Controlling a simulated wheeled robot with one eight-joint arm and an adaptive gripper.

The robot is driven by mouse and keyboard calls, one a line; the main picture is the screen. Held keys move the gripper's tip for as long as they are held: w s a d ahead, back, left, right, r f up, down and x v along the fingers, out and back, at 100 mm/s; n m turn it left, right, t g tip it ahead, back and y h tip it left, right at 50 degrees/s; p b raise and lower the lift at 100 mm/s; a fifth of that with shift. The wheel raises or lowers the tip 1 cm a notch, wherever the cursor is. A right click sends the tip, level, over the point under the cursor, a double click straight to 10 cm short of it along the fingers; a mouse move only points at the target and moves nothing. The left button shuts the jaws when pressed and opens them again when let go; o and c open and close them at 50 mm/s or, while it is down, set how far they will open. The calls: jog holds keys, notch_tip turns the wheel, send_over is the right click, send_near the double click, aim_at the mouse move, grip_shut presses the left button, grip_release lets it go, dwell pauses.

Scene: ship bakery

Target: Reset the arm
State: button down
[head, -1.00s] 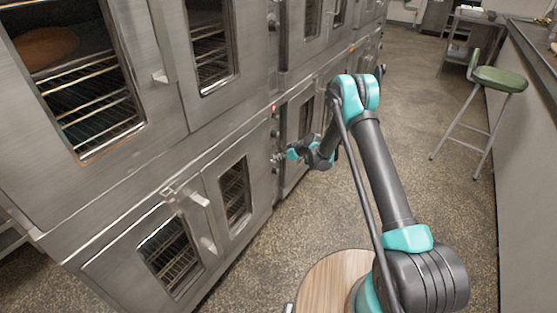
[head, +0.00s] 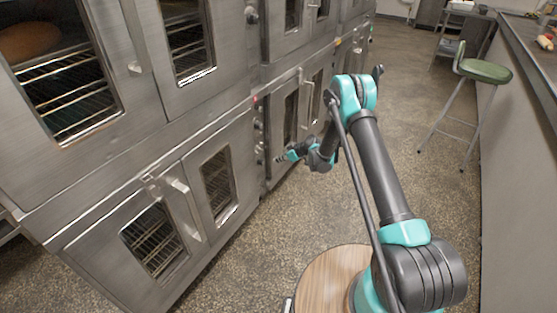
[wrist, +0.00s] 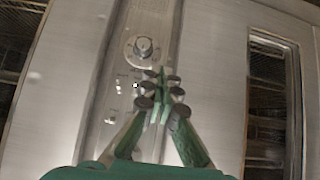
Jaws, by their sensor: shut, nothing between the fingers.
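My arm is raised and bent at its elbow in the head view, with my gripper (head: 283,158) at its far end, pointing left toward the ovens. In the wrist view my gripper (wrist: 162,85) has its fingertips together with nothing between them. Behind the fingers there is an oven control panel (wrist: 125,75) with a round knob (wrist: 143,47). I cannot tell how far the fingertips are from the panel.
Stacked steel ovens (head: 150,110) with glass doors line the left. A brown loaf (head: 28,40) sits in the upper left oven. A green stool (head: 485,70) stands at right, beside a counter (head: 525,130). The speckled floor (head: 400,180) between is clear.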

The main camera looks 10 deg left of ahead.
jog(key=s+d+r+m+t+h, duration=0.1)
jog(key=s+d+r+m+h, duration=0.15)
jog(key=s+d+r, duration=0.65)
jog(key=s+d+r+m+h, duration=0.2)
jog(key=d+r+m, duration=0.2)
jog(key=d+r, duration=1)
jog(key=s+d+r+m+h, duration=0.1)
jog(key=s+d+m, duration=0.1)
jog(key=s+d, duration=0.4)
jog(key=s+d+r+m+h, duration=0.1)
jog(key=s+d, duration=0.5)
jog(key=s, duration=0.8)
jog(key=s+d+r+m+h, duration=0.2)
jog(key=s+d+m, duration=0.2)
jog(key=s, duration=0.6)
jog(key=shift+s+d+m, duration=0.2)
jog(key=shift+d+m, duration=0.15)
jog(key=shift+d, duration=0.6)
jog(key=shift+h, duration=0.25)
